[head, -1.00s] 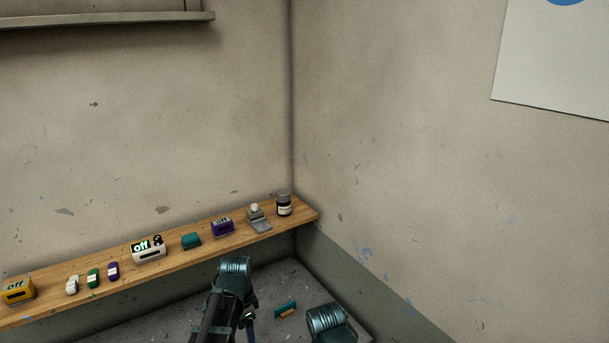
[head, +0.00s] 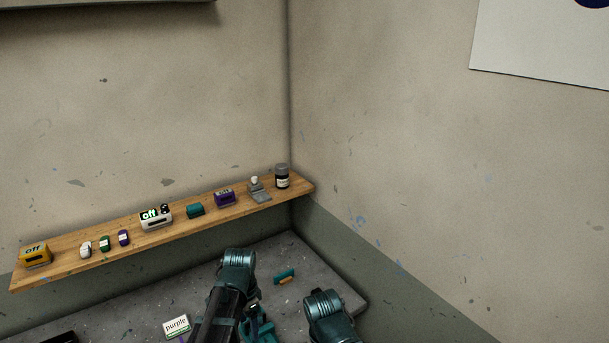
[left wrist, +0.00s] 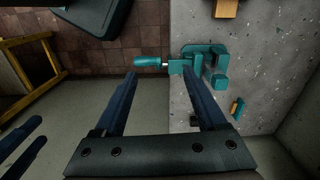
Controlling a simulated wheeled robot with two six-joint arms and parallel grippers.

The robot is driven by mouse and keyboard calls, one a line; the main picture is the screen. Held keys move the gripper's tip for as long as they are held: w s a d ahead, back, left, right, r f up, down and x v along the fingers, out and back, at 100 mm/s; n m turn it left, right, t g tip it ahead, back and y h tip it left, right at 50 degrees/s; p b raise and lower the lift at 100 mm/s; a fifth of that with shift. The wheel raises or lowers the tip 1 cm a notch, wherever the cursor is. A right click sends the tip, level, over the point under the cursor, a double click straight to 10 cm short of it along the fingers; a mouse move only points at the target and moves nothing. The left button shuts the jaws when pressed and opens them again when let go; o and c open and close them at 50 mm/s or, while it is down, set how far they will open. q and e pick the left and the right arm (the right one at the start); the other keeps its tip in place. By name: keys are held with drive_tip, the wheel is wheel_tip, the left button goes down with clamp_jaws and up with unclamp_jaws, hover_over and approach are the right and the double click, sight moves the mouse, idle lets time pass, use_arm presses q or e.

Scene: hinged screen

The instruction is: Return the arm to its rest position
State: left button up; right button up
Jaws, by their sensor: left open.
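My left arm (head: 238,270) comes up from the bottom of the head view, over the grey tabletop. Its gripper is mostly hidden behind the arm there. In the left wrist view my left gripper (left wrist: 159,73) is open, with nothing between its fingers. A teal clamp (left wrist: 213,72) lies beyond the right fingertip at the tabletop's edge. My right arm (head: 328,312) shows at the bottom of the head view. Two dark blue bars at the lower left of the wrist view look like my right gripper's fingers (left wrist: 22,145); their opening is unclear.
A wooden shelf (head: 75,262) holds several small devices, including a yellow box (head: 36,256) and a dark jar (head: 282,178). A card reading "purple" (head: 176,327) and a teal-and-orange piece (head: 284,276) lie on the grey tabletop (head: 315,265). A yellow frame (left wrist: 50,45) stands over the floor.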

use_arm(q)
drive_tip(key=s+d+f+n+b, duration=0.3)
drive_tip(key=s+f+b, duration=0.3)
drive_tip(key=f+b, duration=0.3)
drive_tip(key=s+d+f+n+y+b, duration=0.1)
drive_tip(key=s+d+f+n+b, duration=0.2)
drive_tip(key=s+d+f+b, duration=0.3)
wheel_tip(320, 180, down, 4)
drive_tip(key=s+b, duration=0.1)
drive_tip(key=b, duration=0.2)
drive_tip(key=shift+s+n, duration=0.2)
drive_tip(key=shift+n, duration=0.1)
drive_tip(key=shift+r, duration=0.1)
idle(0.5)
